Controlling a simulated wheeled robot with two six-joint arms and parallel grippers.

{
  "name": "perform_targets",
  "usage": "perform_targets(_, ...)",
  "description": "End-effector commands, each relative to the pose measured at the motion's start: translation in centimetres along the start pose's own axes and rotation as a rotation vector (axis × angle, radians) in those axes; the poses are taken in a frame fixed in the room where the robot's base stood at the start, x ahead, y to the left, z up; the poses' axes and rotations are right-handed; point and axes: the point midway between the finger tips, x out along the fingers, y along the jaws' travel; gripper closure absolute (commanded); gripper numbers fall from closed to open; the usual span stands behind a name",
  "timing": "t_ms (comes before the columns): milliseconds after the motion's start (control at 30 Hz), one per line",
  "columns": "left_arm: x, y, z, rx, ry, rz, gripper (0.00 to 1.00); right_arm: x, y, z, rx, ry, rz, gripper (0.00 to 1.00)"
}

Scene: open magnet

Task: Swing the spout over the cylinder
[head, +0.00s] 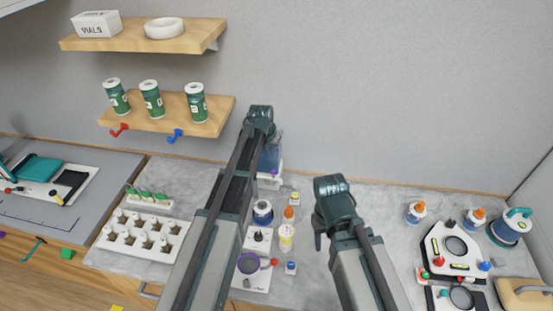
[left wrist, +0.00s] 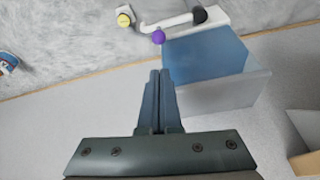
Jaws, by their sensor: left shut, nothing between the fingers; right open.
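The dispenser has a blue tank (head: 271,157) against the back wall. In the left wrist view the tank (left wrist: 205,55) stands beside a bent white spout (left wrist: 172,22) with a purple knob (left wrist: 158,37). The purple knob also shows in the head view (head: 274,171). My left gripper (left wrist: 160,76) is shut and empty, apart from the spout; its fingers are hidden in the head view. My right gripper (head: 318,232) is open over the counter, its fingers hard to make out. I cannot tell which vessel is the cylinder.
A white rack (head: 140,236) is at left, bottles (head: 415,212) at right. A shelf (head: 180,121) juts from the wall.

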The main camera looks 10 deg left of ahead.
Motion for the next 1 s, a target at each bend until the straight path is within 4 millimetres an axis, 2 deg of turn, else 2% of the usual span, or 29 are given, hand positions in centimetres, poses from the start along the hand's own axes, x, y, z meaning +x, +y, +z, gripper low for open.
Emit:
perform_targets(333,0.1,0.0,0.0,0.000,0.000,0.000,1.00,0.1,0.0,0.0,0.000,0.000,0.000,0.50)
perform_targets(533,1.0,0.0,0.1,0.000,0.000,0.000,1.00,0.9,-0.1,-0.1,-0.001,0.000,0.000,0.50)
perform_targets(767,3.6,0.0,0.1,0.001,0.000,0.000,1.00,3.4,-0.3,-0.2,-0.002,0.001,0.000,0.50)
perform_targets(1000,7.2,0.0,0.1,0.001,0.000,0.000,1.00,6.8,-0.6,-0.5,0.001,0.003,0.000,0.50)
